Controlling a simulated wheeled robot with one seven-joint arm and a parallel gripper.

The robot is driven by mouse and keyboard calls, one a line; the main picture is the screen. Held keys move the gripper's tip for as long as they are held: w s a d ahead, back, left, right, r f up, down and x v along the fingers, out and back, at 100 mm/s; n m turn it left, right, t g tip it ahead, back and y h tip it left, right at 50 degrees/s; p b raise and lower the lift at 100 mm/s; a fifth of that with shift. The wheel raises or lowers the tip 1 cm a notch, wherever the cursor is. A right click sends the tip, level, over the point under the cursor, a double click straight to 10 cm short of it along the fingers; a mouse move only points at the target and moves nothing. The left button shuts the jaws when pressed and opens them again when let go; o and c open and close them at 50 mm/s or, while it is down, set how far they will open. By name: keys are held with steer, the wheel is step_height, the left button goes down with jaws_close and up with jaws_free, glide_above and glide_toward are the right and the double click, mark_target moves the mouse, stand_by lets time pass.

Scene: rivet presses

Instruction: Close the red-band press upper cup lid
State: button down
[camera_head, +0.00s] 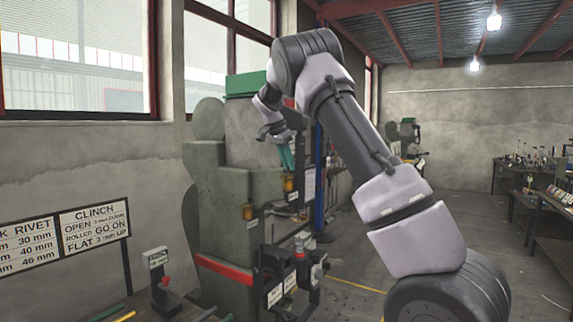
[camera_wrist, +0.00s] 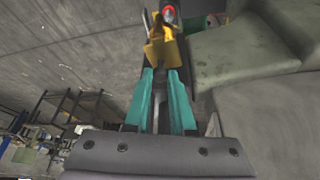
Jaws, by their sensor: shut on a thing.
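The red-band press (camera_head: 225,215) is a tall grey-green machine at the centre left of the head view, with a red band (camera_head: 223,268) low on its body. Its upper cup (camera_head: 289,184) is small and amber, on the press's right side. My gripper (camera_head: 288,164) comes down just above this cup. In the wrist view my teal fingers (camera_wrist: 161,72) are closed on a brass-yellow piece (camera_wrist: 162,52) at their tips, which seems to be part of the upper cup, likely its lid. The fingers partly hide it, so I cannot tell the lid's angle.
A lower amber cup (camera_head: 248,211) sits on the press's front. Black tooling with a red knob (camera_head: 299,254) juts out below. A sign board (camera_head: 62,238) stands at left, and a small bench device (camera_head: 158,281) is near it. Benches (camera_head: 545,200) line the right; the floor between is clear.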

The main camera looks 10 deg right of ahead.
steer(key=shift+s+d+m, duration=0.1)
steer(key=shift+m, duration=0.5)
steer(key=c, duration=0.8)
jaws_free()
steer(key=shift+o, duration=0.2)
steer(key=shift+r, duration=0.1)
steer(key=v, duration=1)
steer(key=shift+a+r, duration=0.2)
steer(key=shift+r, duration=0.1)
